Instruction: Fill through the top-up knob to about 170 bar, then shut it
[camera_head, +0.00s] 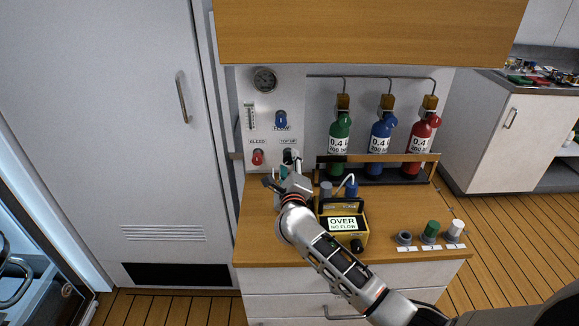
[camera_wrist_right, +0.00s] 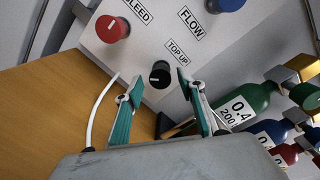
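The black top-up knob (camera_wrist_right: 160,75) sits on the white panel (camera_wrist_right: 120,45) beneath its TOP UP label. In the head view the knob (camera_head: 288,154) is partly hidden by my right gripper (camera_head: 285,174). In the right wrist view that gripper (camera_wrist_right: 161,98) has its two teal-padded fingers apart, one to each side of the knob, with visible gaps to it. A round dark gauge (camera_head: 264,79) is at the panel's top; its reading is too small to tell. My left gripper is not in view.
A red bleed knob (camera_head: 257,157) and blue flow knob (camera_head: 281,119) are near the top-up knob. A yellow meter (camera_head: 343,223) reads "OVER NO FLOW". Green (camera_head: 340,143), blue (camera_head: 381,137) and red (camera_head: 421,132) cylinders stand in a rack at right. Small caps line the counter's front right.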

